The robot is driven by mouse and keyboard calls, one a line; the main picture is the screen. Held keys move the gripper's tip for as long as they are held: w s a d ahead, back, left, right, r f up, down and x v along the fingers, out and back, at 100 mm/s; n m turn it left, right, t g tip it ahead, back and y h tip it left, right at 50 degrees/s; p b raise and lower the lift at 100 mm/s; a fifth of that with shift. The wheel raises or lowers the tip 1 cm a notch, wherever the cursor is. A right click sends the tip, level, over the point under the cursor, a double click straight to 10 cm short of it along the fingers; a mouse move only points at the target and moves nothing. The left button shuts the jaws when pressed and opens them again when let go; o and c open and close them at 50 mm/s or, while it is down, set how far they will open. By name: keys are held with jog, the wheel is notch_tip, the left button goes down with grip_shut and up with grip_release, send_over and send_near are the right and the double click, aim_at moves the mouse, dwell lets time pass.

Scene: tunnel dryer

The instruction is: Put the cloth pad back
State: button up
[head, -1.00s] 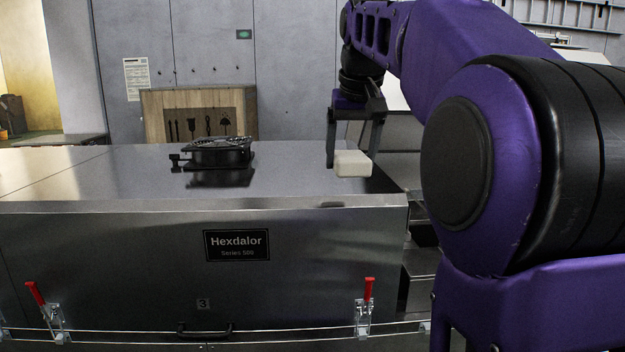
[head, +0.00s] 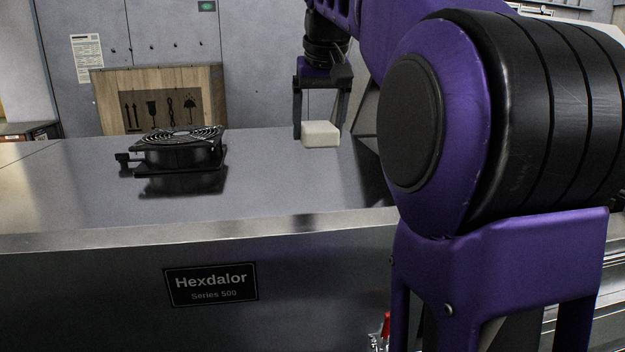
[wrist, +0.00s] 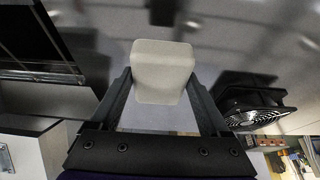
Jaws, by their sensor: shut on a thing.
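The cloth pad is a pale off-white block (head: 321,134). My gripper (head: 321,125) is shut on it, with a finger on either side. The pad hangs above the right part of the dryer's flat metal top (head: 270,180); the exact gap below it is hard to tell. In the wrist view the pad (wrist: 162,72) sits between the two dark fingers, and a dark shadow lies on the metal surface beyond it.
A black fan unit (head: 180,150) stands on the metal top left of my gripper, and also shows in the wrist view (wrist: 255,108). A wooden crate (head: 107,85) stands behind. The top between fan and pad is clear.

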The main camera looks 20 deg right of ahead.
aim_at(322, 131)
notch_tip(322, 131, down, 9)
jog(key=b, duration=0.2)
jog(key=shift+s+b, duration=0.1)
jog(key=shift+b, duration=0.25)
jog(key=shift+f, duration=0.15)
jog(key=o, duration=1.2)
jog(key=shift+c, duration=0.2)
jog(key=p+v, duration=0.3)
jog(key=v, duration=0.9)
jog(key=shift+r, duration=0.3)
jog(key=shift+a, duration=0.1)
